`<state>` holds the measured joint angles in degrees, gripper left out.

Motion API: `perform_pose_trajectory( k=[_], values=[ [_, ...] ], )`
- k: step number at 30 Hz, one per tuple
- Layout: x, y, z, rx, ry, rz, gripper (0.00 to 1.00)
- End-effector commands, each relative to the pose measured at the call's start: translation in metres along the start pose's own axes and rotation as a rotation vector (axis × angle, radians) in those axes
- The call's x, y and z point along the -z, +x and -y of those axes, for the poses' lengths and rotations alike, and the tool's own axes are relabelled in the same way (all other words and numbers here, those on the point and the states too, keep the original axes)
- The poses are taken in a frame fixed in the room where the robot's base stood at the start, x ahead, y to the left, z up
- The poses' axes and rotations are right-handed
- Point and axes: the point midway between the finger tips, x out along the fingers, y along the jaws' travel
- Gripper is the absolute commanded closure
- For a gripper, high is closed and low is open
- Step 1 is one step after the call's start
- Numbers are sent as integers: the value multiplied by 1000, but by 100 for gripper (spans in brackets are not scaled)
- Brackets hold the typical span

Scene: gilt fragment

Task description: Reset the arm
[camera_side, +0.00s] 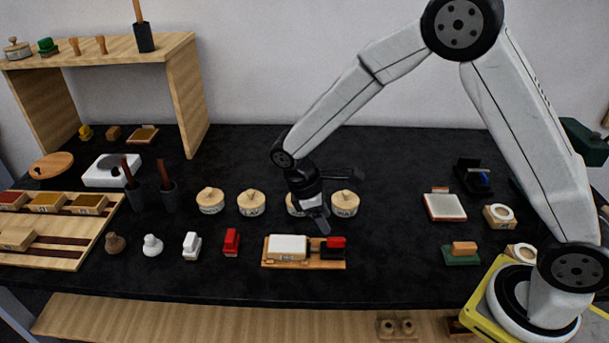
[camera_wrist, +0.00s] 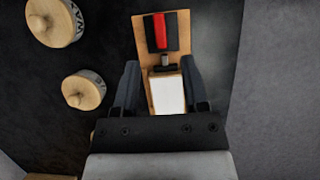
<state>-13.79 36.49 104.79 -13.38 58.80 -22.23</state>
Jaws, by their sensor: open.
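My gripper (camera_side: 318,216) hangs above the black table, over a wooden board (camera_side: 275,263) near the front edge. In the wrist view my gripper (camera_wrist: 160,75) is open, with its two dark fingers apart on either side of the board. A white-topped block (camera_side: 287,246) sits on the board's left part, and a red and black piece (camera_side: 335,244) on its right part. In the wrist view the white top (camera_wrist: 168,95) lies between the fingers and the red piece (camera_wrist: 160,31) lies beyond them. Nothing is visibly held.
Several round wooden-lidded pots stand in a row behind the board, one of them (camera_side: 345,203) beside my gripper. A red stamp (camera_side: 231,242) and a white stamp (camera_side: 192,245) stand to the left. A wooden shelf (camera_side: 110,48) rises at back left. The back middle is clear.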

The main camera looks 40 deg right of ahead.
Motion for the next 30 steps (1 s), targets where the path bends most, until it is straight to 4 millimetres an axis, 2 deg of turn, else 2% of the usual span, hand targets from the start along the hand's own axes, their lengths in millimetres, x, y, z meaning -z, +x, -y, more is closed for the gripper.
perform_pose_trajectory(
  k=[6, 19, 23, 30],
  values=[
    [0, -9, 0, 0, 0, 1, 44],
    [-4, -9, 0, 1, 22, -20, 44],
    [-14, -10, 1, 7, 75, -64, 44],
    [-47, -12, 7, 24, 265, -216, 44]
  ],
)
